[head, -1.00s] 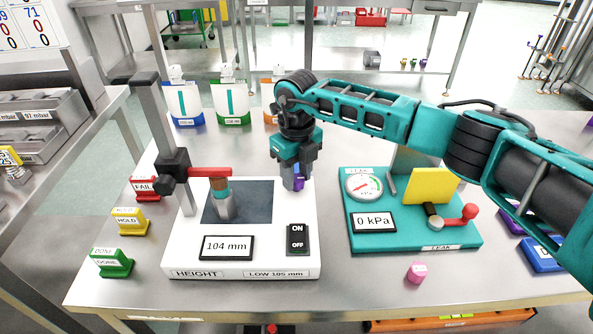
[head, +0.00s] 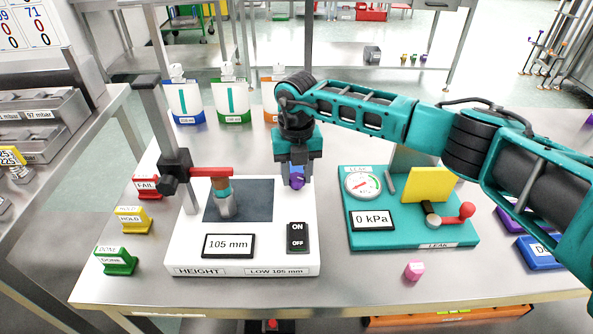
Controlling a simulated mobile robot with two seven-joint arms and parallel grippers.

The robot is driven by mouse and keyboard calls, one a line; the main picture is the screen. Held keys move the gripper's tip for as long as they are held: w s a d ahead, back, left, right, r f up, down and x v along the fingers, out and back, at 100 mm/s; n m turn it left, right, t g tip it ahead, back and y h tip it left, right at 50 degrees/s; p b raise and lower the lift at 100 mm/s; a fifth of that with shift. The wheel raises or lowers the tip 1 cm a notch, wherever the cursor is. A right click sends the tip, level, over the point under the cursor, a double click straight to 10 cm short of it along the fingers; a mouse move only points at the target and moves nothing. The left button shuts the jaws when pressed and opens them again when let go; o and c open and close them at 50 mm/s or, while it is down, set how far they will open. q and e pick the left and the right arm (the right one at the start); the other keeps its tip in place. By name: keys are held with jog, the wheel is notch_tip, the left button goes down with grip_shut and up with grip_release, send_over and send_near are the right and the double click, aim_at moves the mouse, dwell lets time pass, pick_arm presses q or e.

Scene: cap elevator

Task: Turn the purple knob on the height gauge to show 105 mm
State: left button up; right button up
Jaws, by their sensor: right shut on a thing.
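The white height gauge (head: 180,255) stands at the front left of the table. Its display (head: 228,246) reads 105 mm, and a label on its front says LOW 105 mm. The purple knob (head: 297,181) is at the gauge's back right corner. My right gripper (head: 296,172) points down from above and is shut on the knob, which its fingers partly hide. A capped piece (head: 224,205) stands on the dark plate under the red arm (head: 210,172) of the gauge. My left gripper is not in view.
An ON/OFF switch (head: 297,238) sits on the gauge just in front of the knob. A teal leak tester (head: 455,232) reading 0 kPa stands to the right. FAIL, HOLD and DONE (head: 117,262) markers line the left.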

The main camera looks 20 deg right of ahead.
aim_at(297, 177)
dwell(0.3)
jog(key=o, duration=1)
jog(key=shift+o, duration=0.2)
notch_tip(297, 177, up, 13)
